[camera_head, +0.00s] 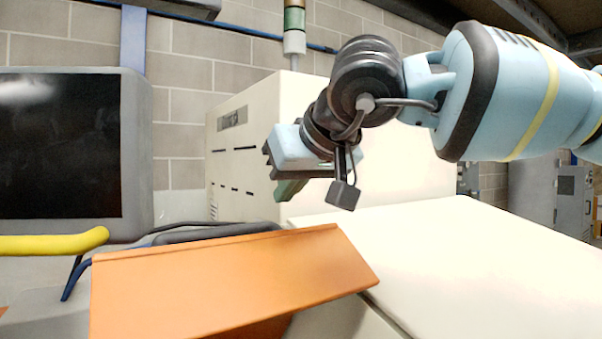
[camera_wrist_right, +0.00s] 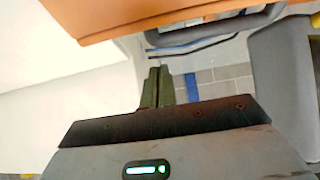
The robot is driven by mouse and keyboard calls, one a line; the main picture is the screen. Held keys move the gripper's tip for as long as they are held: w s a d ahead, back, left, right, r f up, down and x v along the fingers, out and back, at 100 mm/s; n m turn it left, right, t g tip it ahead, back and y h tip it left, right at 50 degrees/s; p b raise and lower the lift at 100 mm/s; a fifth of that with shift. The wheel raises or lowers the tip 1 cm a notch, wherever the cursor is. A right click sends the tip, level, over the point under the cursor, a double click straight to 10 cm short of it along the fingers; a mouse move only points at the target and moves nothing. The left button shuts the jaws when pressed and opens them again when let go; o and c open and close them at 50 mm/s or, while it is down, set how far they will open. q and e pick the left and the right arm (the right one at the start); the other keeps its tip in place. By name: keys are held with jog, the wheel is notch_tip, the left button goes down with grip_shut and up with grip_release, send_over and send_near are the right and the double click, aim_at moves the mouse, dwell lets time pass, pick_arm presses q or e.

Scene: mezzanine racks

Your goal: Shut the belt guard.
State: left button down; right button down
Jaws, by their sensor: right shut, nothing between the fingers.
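The belt guard appears to be the orange panel (camera_head: 225,283) at the bottom of the head view. It is tilted, and its right corner reaches over the edge of the cream machine top. Its hinge and underside are hidden. The orange panel also shows along the top of the right wrist view (camera_wrist_right: 130,14). My right gripper (camera_head: 289,190) is above and behind the panel's far edge, apart from it, in front of the cream cabinet. Its greenish fingers (camera_wrist_right: 157,88) are together and empty in the wrist view. My left gripper is not in view.
A cream cabinet (camera_head: 240,150) with slots stands behind my right gripper. A flat cream top (camera_head: 470,250) extends at right and is clear. A dark screen (camera_head: 60,145) stands at left, with a yellow bar (camera_head: 50,243) below it. Dark cables (camera_head: 215,233) lie behind the panel.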

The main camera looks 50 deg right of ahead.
aim_at(294, 228)
jog(key=x, duration=0.3)
jog(key=shift+f, duration=0.1)
jog(key=s+f, duration=0.1)
jog(key=s, duration=0.1)
jog(key=shift+s+a+f, duration=0.15)
jog(key=shift+s+a, duration=0.1)
jog(key=shift+s+a+f, duration=0.15)
jog(key=shift+s+f, duration=0.2)
jog(key=shift+s, duration=0.05)
jog(key=shift+f, duration=0.1)
